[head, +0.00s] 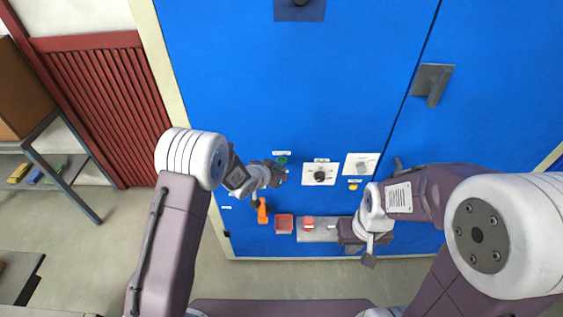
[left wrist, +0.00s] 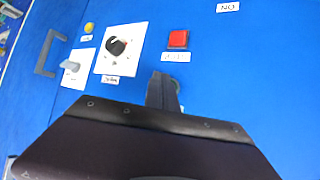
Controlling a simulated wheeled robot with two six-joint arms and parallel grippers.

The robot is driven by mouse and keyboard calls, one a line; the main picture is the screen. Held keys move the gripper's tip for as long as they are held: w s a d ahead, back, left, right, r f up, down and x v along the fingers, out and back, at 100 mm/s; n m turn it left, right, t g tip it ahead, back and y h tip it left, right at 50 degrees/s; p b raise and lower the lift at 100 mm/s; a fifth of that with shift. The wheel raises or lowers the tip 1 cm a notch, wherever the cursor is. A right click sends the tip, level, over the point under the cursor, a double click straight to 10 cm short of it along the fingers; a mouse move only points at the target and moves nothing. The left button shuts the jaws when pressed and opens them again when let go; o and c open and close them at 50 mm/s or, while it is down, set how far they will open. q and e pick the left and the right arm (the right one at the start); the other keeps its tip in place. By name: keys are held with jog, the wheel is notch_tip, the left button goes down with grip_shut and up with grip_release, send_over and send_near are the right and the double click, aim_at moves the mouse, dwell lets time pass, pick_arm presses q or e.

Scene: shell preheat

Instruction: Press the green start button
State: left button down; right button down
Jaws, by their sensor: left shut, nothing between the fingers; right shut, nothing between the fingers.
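The green start button (head: 281,160) sits on the blue panel (head: 290,80), under a small white label in the head view. My left gripper (head: 281,173) is shut and empty, just below the button in that view. I cannot tell whether it touches it. In the left wrist view my left gripper (left wrist: 162,82) points at the panel and hides most or all of the green button. A red square button (left wrist: 178,39) with a label shows just above the fingers there. My right gripper (head: 368,260) is shut and empty, low at the right.
A black knob on a white plate (head: 320,174) and a switch plate (head: 361,164) are right of the green button. A yellow lamp (head: 353,186) is below the switch. An orange object (head: 262,212), a red tray (head: 284,224) and a red block (head: 308,223) are lower.

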dwell(0.8)
pick_arm(q)
jog(key=shift+w, duration=0.4)
jog(key=shift+w+p, duration=0.35)
jog(key=shift+w, duration=0.1)
dwell(0.4)
jog(key=shift+s, duration=0.15)
jog(key=shift+s+b, duration=0.3)
jog(key=shift+s, duration=0.4)
jog(key=shift+s, duration=0.1)
jog(key=s+b, duration=0.1)
jog(key=s, duration=0.4)
jog(key=shift+b, duration=0.3)
